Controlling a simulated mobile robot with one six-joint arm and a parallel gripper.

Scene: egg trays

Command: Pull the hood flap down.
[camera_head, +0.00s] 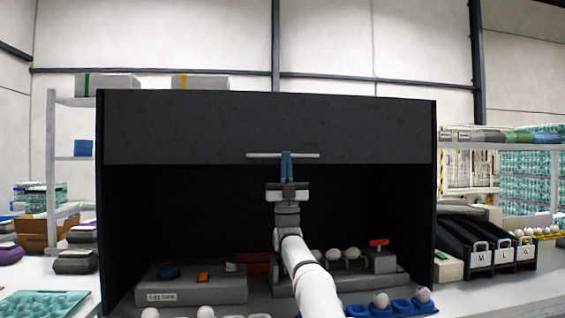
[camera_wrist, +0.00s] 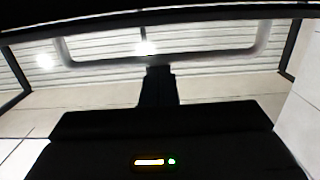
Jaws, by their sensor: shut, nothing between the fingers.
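The hood flap (camera_head: 200,125) is a dark panel across the top front of the black hood, and the space below it is open. A pale horizontal handle bar (camera_head: 262,155) runs along the flap's lower edge. It also crosses the top of the wrist view (camera_wrist: 215,55). My gripper (camera_head: 287,154) points up at the middle of the bar, its blue fingers shut and overlapping the bar in the head view. In the wrist view the dark fingers (camera_wrist: 158,72) end at the bar's lower line. Nothing shows between them; contact with the bar is unclear.
Inside the hood stand a grey box labelled egg lamp (camera_head: 200,292) and a stand with several eggs (camera_head: 333,254). A blue egg tray (camera_head: 400,306) lies in front. Labelled chutes (camera_head: 480,258) stand at the right, and a teal tray (camera_head: 40,303) lies at the left.

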